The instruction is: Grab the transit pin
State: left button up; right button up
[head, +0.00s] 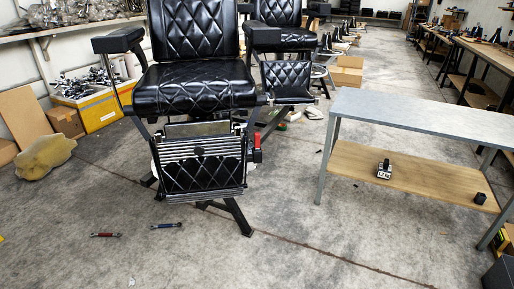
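A black quilted barber chair (195,88) stands at centre-left, facing me. Its footrest (202,163) hangs at the front, with metal ribs and a black padded panel. A small upright red part (257,149) shows at the right side of the footrest; it may be the transit pin, but it is too small to be sure. Whether it sits in the frame or only beside it cannot be told. Neither of my grippers is in view.
Two tools, one red-handled (105,235) and one blue-handled (168,226), lie on the floor before the chair. A grey-topped table (430,114) with a wooden shelf (408,178) stands right. A second chair (285,82) is behind. The front middle floor is mostly clear.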

aim_at(256, 135)
jog(key=z, duration=0.35)
jog(key=i, duration=2.6)
jog(key=u, duration=1.25)
jog(key=i, duration=0.35)
jog(key=u, duration=0.25)
